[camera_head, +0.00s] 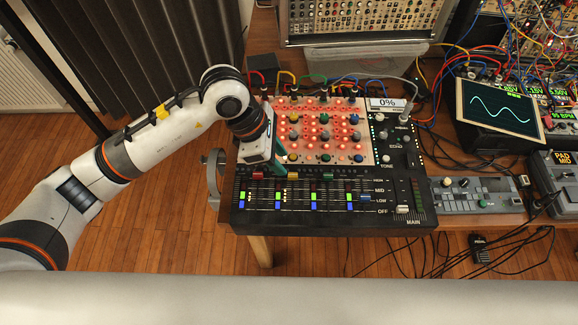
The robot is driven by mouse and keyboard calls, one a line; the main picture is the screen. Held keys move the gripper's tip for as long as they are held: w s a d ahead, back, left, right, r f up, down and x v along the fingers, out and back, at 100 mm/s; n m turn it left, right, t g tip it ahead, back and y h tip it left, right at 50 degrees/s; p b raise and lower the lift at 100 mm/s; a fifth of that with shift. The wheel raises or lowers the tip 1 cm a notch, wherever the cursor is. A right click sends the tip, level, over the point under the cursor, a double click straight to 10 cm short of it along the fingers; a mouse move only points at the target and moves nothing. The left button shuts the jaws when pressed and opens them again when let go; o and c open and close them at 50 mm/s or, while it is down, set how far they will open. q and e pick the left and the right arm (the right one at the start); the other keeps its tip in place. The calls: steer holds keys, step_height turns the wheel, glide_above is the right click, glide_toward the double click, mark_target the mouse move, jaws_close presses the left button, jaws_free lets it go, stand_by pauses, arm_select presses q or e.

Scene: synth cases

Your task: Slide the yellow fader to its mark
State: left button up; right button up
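The mixer panel (290,219) is a black box at the front of the table, with several vertical fader slots and side labels reading HIGH, MID, LOW and OFF. The yellow fader (292,176) appears as a small cap near the top of its slot, close to the HIGH level. My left gripper (277,163) reaches down from the upper left, just left of and above that cap. Its white body hides part of the panel's upper left. Its fingers are small and partly hidden, so I cannot tell their opening or any contact. My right gripper is out of view.
Red-lit knob board (325,150) stands directly behind the faders, with cables at its back. A display (384,104) reads 0%. A white MAIN fader (403,209) sits at the panel's right. An oscilloscope screen (500,108) and more modules fill the right side.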

mark_target(292, 175)
arm_select(q)
steer(key=x, duration=0.6)
steer(key=shift+d+p, duration=0.1)
steer(key=shift+p, duration=0.25)
steer(key=shift+r, duration=0.1)
steer(key=shift+c, duration=0.5)
jaws_close()
